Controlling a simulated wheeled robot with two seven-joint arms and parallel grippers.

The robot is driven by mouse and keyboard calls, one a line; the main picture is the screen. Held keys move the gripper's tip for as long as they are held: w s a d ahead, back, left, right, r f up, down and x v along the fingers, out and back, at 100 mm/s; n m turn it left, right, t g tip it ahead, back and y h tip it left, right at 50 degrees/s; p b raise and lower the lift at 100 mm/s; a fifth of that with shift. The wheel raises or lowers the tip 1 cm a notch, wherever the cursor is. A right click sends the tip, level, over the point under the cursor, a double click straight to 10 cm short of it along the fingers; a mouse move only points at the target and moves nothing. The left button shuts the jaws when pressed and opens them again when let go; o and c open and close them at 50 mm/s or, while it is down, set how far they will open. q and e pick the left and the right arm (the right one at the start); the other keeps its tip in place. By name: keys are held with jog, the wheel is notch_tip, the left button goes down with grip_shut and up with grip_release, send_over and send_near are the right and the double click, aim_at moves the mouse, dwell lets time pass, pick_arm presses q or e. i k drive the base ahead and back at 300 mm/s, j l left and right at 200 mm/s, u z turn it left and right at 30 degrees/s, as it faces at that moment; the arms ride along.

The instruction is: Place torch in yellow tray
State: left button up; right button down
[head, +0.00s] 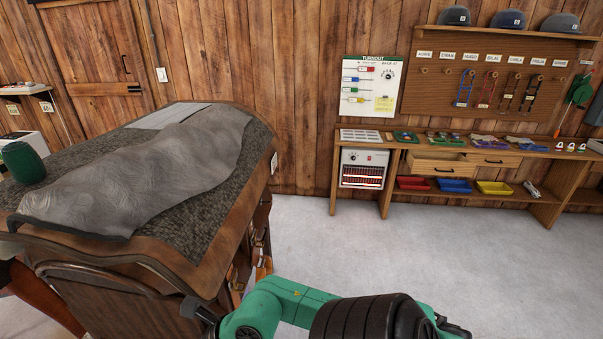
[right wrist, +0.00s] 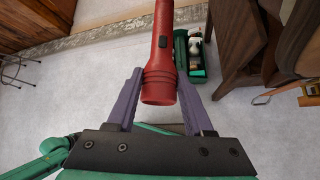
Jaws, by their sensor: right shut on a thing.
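The red torch (right wrist: 160,60) is held in my right gripper (right wrist: 162,84), whose two purple fingers close on it from either side near its wide end. The torch points away from the wrist, and its far end runs out of the top of the right wrist view. In the head view I cannot make out the torch. The yellow tray (head: 494,188) sits on the low shelf of the wall bench at the right, well away from my right arm. My left gripper is not in view.
A red tray (head: 413,184) and a blue tray (head: 454,186) stand left of the yellow one. Above them a drawer (head: 440,169) is pulled open. A cloth-covered wooden table (head: 205,215) fills the left. Grey floor (head: 350,245) lies clear before the bench.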

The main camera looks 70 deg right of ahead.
aim_at(494, 188)
jog(key=k+z, duration=0.2)
jog(key=z, duration=2.15)
jog(key=i+l+z, duration=0.75)
jog(key=i+z, duration=0.2)
jog(key=i+l+z, duration=0.1)
jog(key=i+z, duration=0.4)
jog(key=i+j+z, duration=0.1)
jog(key=i+z, duration=0.35)
jog(key=i, duration=1.2)
jog(key=i+l, duration=0.1)
jog(key=i, duration=1.1)
jog(key=i+u, duration=0.1)
jog(key=i, duration=1.1)
